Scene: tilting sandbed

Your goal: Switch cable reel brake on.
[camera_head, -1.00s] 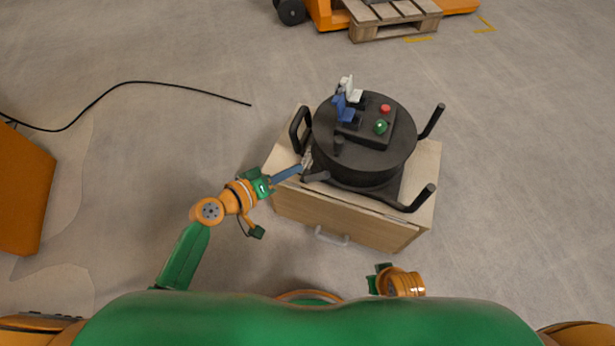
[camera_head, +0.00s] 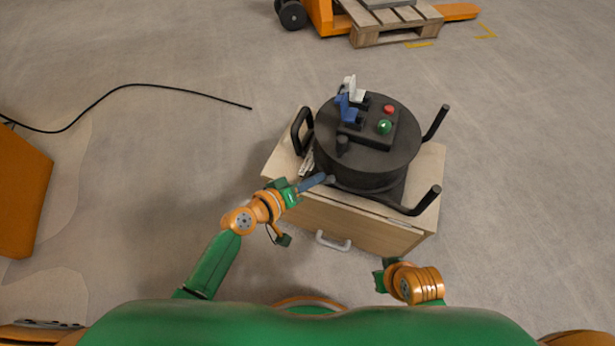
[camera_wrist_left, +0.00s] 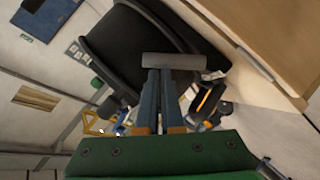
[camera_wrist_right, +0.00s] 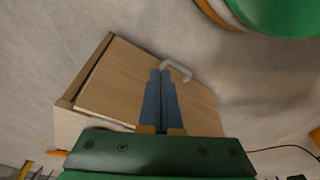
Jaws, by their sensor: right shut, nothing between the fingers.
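The cable reel is a black drum (camera_head: 365,160) on a wooden cabinet. On its top panel are a blue lever (camera_head: 345,108), a white lever (camera_head: 350,86), a red button (camera_head: 389,109) and a green button (camera_head: 384,127). I cannot tell which part is the brake. My left gripper (camera_head: 326,180) is at the drum's lower front left. In the left wrist view, a grey bar (camera_wrist_left: 175,62) crosses in front of its close-set fingers and hides their tips; a grip is not clear. My right gripper (camera_wrist_right: 160,74) is shut and empty, pointing towards the cabinet front.
The wooden cabinet (camera_head: 350,222) has a pale handle (camera_head: 333,242) on its front. Black frame posts (camera_head: 436,122) stick out at the reel's right. A black cable (camera_head: 130,83) lies on the floor at left. A pallet (camera_head: 395,22) stands at the back.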

